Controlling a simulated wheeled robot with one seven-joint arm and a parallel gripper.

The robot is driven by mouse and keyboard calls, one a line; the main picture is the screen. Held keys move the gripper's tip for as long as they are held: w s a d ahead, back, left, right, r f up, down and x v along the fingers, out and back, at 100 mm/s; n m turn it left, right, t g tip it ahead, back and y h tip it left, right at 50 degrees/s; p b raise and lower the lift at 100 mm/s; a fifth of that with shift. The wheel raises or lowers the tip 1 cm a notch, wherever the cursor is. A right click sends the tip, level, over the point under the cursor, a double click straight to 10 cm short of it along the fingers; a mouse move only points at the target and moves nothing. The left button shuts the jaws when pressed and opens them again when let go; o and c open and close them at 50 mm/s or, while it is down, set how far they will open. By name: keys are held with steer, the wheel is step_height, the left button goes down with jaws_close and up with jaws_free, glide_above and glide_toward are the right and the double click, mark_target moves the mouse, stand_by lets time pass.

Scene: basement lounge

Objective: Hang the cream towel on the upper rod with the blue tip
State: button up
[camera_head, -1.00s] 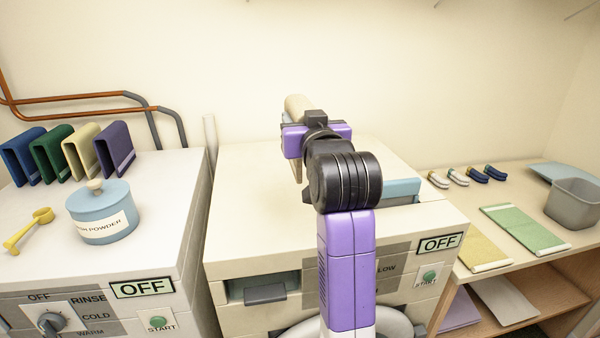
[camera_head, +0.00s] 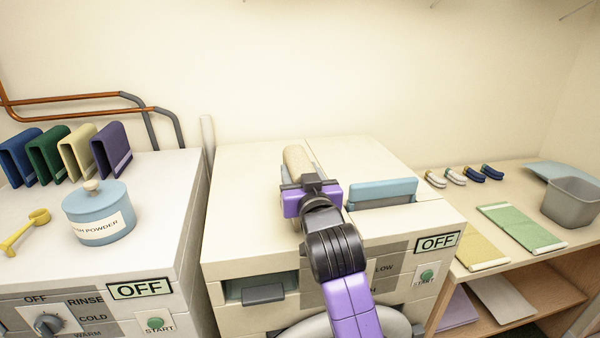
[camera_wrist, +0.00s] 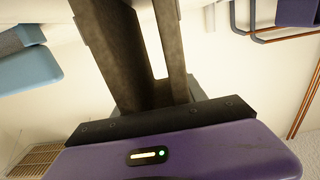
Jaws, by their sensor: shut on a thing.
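My gripper (camera_head: 312,190) is shut on the cream towel (camera_head: 297,160) and holds it above the middle machine, on the side away from me. Only the towel's rounded beige top shows beyond the gripper in the head view. In the wrist view the towel (camera_wrist: 118,45) looks dark brown in shade, with two flaps and a gap between them, and it meets the gripper (camera_wrist: 165,112). Thin rod-like pieces (camera_head: 577,11) show at the top edge of the head view. No blue tip can be made out on them.
Folded blue, green, yellow and purple towels (camera_head: 112,150), a blue powder tub (camera_head: 99,212) and a yellow scoop (camera_head: 25,230) stand on the left machine. A light-blue flap (camera_head: 382,193) stands up on the middle machine. The right shelf holds cloths and a grey bin (camera_head: 572,203).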

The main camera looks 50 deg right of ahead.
steer(key=shift+f, duration=0.1)
steer(key=o, duration=1.5)
steer(key=b+v, duration=0.1)
steer(key=v, duration=1.1)
